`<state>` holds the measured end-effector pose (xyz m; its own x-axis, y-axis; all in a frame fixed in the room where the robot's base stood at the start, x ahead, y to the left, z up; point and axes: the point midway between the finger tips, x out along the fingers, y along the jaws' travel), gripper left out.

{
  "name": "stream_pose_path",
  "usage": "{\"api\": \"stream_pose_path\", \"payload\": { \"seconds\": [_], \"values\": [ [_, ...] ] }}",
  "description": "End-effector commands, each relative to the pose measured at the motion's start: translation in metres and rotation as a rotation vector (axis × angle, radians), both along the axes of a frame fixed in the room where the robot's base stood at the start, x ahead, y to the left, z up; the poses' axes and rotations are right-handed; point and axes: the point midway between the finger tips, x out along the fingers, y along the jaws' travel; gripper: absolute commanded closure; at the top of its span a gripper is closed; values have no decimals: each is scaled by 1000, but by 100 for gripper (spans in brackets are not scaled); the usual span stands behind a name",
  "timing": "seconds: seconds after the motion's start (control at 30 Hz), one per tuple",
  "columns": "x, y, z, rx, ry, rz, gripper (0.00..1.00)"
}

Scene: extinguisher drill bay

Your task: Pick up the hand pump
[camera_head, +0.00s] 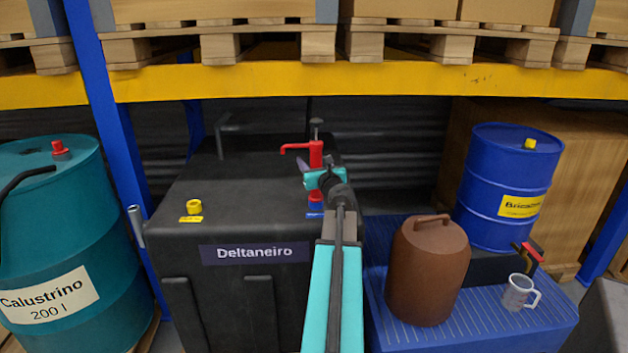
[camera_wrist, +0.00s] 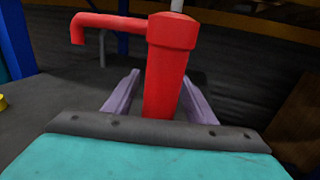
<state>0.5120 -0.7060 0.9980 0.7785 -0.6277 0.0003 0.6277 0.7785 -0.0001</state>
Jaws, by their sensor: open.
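The hand pump (camera_head: 316,153) is red with a side spout pointing left and a dark knob on top. It stands upright on the top of the black tank labelled Deltaneiro (camera_head: 240,200). In the wrist view the pump (camera_wrist: 168,75) rises between the two purple-grey fingers of my gripper (camera_wrist: 158,98). The fingers are open, one on each side of the red body, with a gap visible on the left. Contact on the right cannot be told. In the head view my arm hides part of the pump's lower body.
A yellow cap (camera_head: 193,206) sits on the tank's left. A teal drum (camera_head: 50,240) stands at far left. A yellow shelf beam (camera_head: 380,84) crosses above.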

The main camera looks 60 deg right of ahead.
Motion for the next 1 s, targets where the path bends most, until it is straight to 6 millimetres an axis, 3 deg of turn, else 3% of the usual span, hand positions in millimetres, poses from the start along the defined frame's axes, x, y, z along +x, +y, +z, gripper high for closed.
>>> {"api": "stream_pose_path", "payload": {
  "seconds": [0.4, 0.7, 1.0],
  "values": [
    [0, 0, 0, 0, 0, 0, 49],
    [0, 0, 0, 0, 0, 0, 98],
    [0, 0, 2, -1, -1, 0, 98]
  ]
}}
